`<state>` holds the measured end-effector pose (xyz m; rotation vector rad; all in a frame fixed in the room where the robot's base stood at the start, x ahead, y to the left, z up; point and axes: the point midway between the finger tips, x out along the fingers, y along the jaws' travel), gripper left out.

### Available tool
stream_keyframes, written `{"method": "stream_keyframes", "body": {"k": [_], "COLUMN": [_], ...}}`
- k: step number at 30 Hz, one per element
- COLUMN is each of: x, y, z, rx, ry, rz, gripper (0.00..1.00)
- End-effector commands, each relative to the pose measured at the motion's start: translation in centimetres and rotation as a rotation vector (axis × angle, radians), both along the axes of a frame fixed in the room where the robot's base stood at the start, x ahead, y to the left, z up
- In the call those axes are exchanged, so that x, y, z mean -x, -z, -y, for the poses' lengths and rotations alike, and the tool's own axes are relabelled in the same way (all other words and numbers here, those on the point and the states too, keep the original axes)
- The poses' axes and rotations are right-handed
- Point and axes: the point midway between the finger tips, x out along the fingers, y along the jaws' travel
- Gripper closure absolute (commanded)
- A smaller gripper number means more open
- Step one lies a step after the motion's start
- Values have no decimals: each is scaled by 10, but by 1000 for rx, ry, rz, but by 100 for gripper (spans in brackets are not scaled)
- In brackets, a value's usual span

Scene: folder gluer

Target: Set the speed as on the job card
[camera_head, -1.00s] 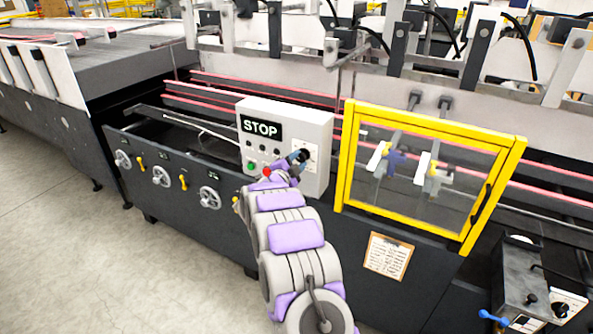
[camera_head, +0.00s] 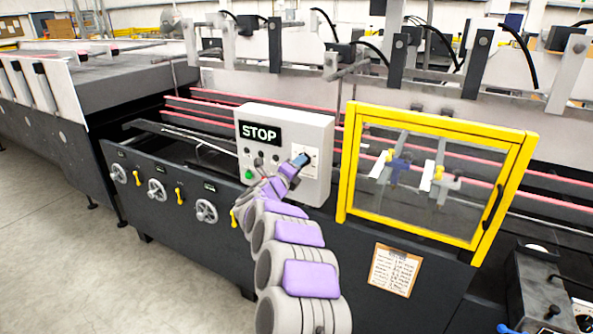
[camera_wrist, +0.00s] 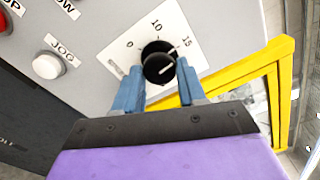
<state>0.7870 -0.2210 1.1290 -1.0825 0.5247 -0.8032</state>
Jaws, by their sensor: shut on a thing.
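The grey control box (camera_head: 312,135) with a STOP display (camera_head: 260,133) stands on the machine's near side. My gripper (camera_head: 301,160) reaches its right part. In the wrist view my gripper (camera_wrist: 157,74) has its blue fingers on either side of the black speed knob (camera_wrist: 158,58), shut on it. The dial plate (camera_wrist: 120,58) shows 0, 10 and 15. A white line on the knob points up and right, roughly toward the 15 side; the exact setting is unclear. The job card (camera_head: 395,270) hangs on the dark front panel; its writing is too small to read.
A yellow-framed guard (camera_head: 348,165) stands right of the box. In the wrist view a white JOG button (camera_wrist: 47,65) and a red button (camera_wrist: 4,22) sit left of the dial. Handwheels (camera_head: 206,211) line the machine's front at left. Open floor lies at lower left.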

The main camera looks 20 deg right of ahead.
Motion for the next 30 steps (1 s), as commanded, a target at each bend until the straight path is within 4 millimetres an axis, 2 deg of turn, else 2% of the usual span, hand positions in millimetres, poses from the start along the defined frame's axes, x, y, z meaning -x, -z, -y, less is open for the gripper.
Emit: {"method": "stream_keyframes", "body": {"k": [4,30], "x": [1,-4], "y": [7,11], "z": [1,-2], "rx": [-92,-579], "ry": [6,3], "rz": [102,726], "gripper": [90,90]}}
